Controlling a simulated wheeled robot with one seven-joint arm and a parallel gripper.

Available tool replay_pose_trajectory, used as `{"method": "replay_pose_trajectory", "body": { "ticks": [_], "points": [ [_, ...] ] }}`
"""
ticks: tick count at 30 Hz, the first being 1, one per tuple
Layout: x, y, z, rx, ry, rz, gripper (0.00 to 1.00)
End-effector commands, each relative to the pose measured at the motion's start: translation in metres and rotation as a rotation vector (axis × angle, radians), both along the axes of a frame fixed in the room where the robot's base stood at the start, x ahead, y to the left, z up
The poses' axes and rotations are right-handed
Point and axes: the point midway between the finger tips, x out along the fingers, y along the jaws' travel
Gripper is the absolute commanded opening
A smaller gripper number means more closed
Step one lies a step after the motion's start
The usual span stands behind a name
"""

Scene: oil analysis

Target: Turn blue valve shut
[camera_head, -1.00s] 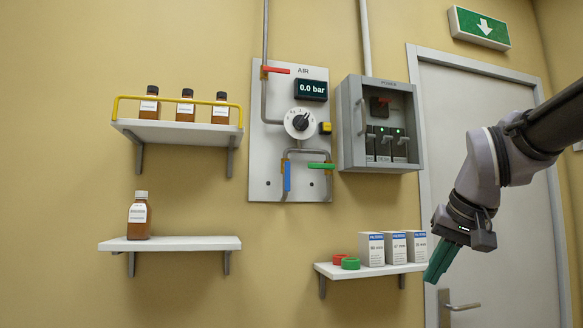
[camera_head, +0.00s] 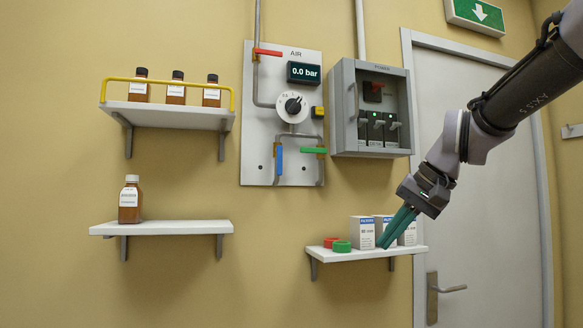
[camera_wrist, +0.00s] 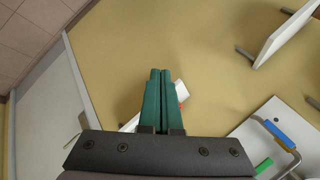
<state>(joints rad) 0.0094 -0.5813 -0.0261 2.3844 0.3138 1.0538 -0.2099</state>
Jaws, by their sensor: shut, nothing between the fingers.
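The blue valve handle (camera_head: 278,161) hangs vertically on the left pipe branch at the lower part of the AIR panel (camera_head: 258,135). In the wrist view the blue handle (camera_wrist: 276,134) shows at the lower right, clear of my fingers. My gripper (camera_head: 388,240) is shut and empty, its green fingers pointing down and left in front of the white boxes on the lower right shelf. It is well to the right of and below the blue handle. In the wrist view the closed fingers (camera_wrist: 160,75) are side by side.
A green handle (camera_head: 313,151) and a red handle (camera_head: 268,52) are on the same panel. A grey power box (camera_head: 371,110) stands right of it. White boxes (camera_head: 362,232) and red and green rings (camera_head: 341,247) sit on the lower right shelf (camera_head: 330,257). Wall between shelves is clear.

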Motion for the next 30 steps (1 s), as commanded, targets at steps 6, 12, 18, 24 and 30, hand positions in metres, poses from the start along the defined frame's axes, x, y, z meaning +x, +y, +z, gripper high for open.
{"method": "replay_pose_trajectory", "body": {
  "ticks": [6,12,18,24,30],
  "points": [
    [0.073,0.050,0.056,0.396,0.023,0.079,0.00],
    [0.147,0.063,0.115,0.713,-0.074,0.107,0.00],
    [0.193,0.057,0.148,0.888,-0.173,0.102,0.00],
    [0.204,0.053,0.158,0.932,-0.208,0.099,0.00],
    [0.204,0.053,0.158,0.931,-0.207,0.099,0.00]
  ]
}}
